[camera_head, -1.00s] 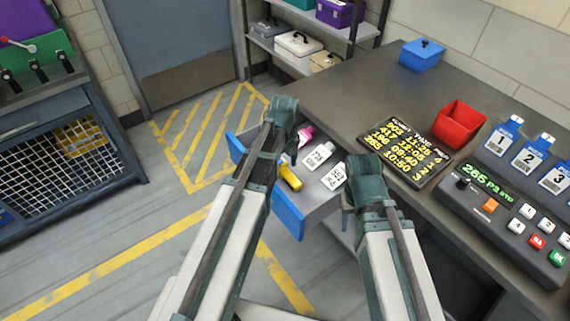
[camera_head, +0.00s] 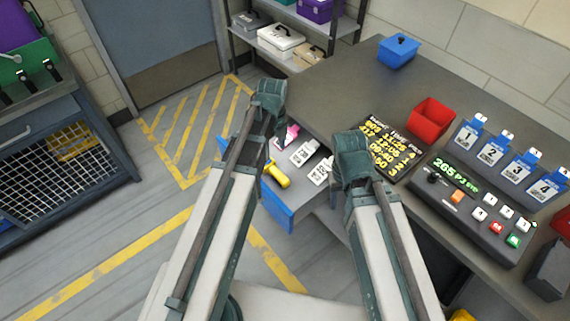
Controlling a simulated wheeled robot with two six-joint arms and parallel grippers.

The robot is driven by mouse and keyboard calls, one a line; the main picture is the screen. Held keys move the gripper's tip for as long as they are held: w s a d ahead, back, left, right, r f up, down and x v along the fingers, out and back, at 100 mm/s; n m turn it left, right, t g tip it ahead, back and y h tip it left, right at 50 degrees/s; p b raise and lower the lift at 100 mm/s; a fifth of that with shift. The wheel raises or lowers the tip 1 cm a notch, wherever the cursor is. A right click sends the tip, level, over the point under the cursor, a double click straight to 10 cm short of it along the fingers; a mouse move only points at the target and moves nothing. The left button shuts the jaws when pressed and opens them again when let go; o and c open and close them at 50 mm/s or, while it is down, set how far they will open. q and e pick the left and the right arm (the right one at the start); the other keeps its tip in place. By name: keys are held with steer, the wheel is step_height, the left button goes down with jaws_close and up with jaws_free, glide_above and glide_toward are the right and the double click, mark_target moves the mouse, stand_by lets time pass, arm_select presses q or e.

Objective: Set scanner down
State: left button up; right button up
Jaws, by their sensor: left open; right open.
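A yellow, handle-shaped item (camera_head: 278,176), which may be the scanner, lies in an open grey drawer with a blue front (camera_head: 277,207). Two white labelled items (camera_head: 304,153) and a pink item (camera_head: 291,132) lie near it in the drawer. My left gripper (camera_head: 270,98) is open over the drawer's far left side, and its arm hides part of the drawer. My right gripper (camera_head: 351,152) is open at the drawer's right, by the counter edge. Its fingertips are mostly hidden. I see nothing held in either gripper.
The dark counter (camera_head: 400,97) holds a black board with yellow figures (camera_head: 384,150), a red bin (camera_head: 430,118), a blue box (camera_head: 398,51) and a control panel (camera_head: 472,210) with numbered blue tags behind it. A shelf (camera_head: 285,60) stands at the back. Striped floor is clear at left.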

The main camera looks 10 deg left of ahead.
arm_select(q)
steer(key=s+d+n, duration=0.5)
steer(key=s+n, duration=0.2)
steer(key=n, duration=0.3)
steer(key=s+d+n+y, duration=0.1)
steer(key=s+d+n, duration=0.4)
steer(key=n, duration=0.5)
steer(key=shift+s+d+n, duration=0.3)
steer(key=shift+s, duration=0.9)
step_height(320, 180, up, 6)
steer(key=p, duration=0.5)
steer(key=shift+f, duration=0.2)
